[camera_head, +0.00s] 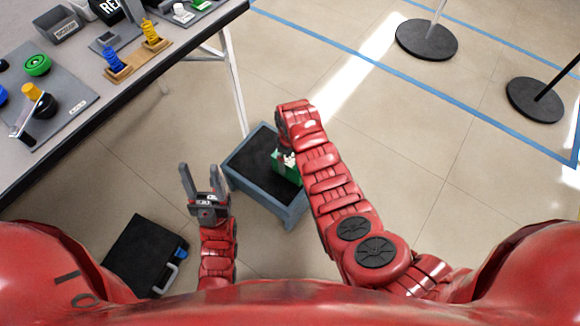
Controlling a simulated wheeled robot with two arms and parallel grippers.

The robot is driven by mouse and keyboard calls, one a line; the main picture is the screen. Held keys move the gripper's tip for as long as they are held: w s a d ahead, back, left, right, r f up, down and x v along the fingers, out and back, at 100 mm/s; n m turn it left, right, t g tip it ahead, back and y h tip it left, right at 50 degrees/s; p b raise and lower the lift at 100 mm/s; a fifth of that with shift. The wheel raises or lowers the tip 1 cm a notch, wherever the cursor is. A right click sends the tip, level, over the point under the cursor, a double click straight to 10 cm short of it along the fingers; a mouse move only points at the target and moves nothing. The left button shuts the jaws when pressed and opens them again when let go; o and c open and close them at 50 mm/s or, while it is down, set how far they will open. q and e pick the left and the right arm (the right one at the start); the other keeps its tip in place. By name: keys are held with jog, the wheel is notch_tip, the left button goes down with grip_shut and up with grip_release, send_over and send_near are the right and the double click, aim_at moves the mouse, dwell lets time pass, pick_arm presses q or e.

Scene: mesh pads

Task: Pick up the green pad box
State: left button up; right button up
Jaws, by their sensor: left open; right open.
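The green pad box (284,168) sits on the blue-grey cart with a dark top (246,163), below the table's level. My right arm reaches over the cart, and its bent wrist covers part of the box. My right gripper's fingers are hidden under the wrist, so I cannot tell whether they touch the box. My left gripper (205,180) is open and empty, fingers pointing up in the picture, left of the cart and apart from it.
A grey table (140,84) at the upper left holds coloured knobs and bins. A black case (146,254) lies on the floor at the lower left. Two black post bases (426,40) stand at the upper right. The floor right of my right arm is clear.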

notch_tip(320, 180, down, 4)
jog(key=shift+s+a+f+b, duration=0.1)
jog(key=shift+a+b, duration=0.05)
jog(key=shift+b, duration=0.9)
jog(key=shift+f, duration=0.35)
grip_shut()
